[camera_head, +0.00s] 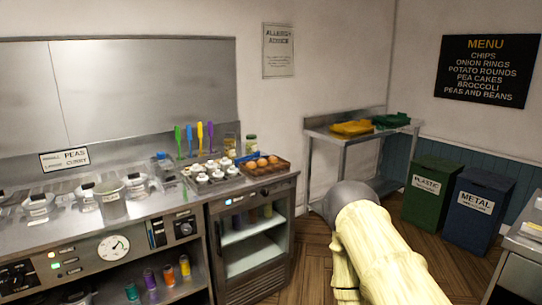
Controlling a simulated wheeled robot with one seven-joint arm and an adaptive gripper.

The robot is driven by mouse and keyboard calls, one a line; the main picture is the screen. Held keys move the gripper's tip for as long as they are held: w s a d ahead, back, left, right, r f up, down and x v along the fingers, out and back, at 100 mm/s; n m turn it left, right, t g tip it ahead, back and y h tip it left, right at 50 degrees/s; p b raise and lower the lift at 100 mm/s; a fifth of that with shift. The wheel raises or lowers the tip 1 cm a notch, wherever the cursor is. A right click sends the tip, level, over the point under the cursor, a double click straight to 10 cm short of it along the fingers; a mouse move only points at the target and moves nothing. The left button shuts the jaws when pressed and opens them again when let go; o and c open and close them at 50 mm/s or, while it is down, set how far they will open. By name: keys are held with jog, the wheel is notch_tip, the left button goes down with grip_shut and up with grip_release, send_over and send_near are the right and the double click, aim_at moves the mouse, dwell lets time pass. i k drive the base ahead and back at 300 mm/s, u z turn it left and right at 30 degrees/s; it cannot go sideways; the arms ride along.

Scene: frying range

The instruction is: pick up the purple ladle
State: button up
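Several slim coloured utensils stand upright at the back of the steel counter, against the wall panel. My pale yellow arm with a grey rounded joint reaches in from the bottom right, well away from the utensils. My gripper does not show.
Lidded tubs (112,199) line the counter on the left. A steel table (345,136) and a green bin (430,193) and blue bin (478,208) stand right. Floor shows between.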

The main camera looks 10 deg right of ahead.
aim_at(209, 123)
jog(key=z, duration=1.1)
jog(key=i, duration=0.95)
jog(key=u, duration=0.8)
jog(key=i, duration=0.65)
jog(key=u, duration=0.75)
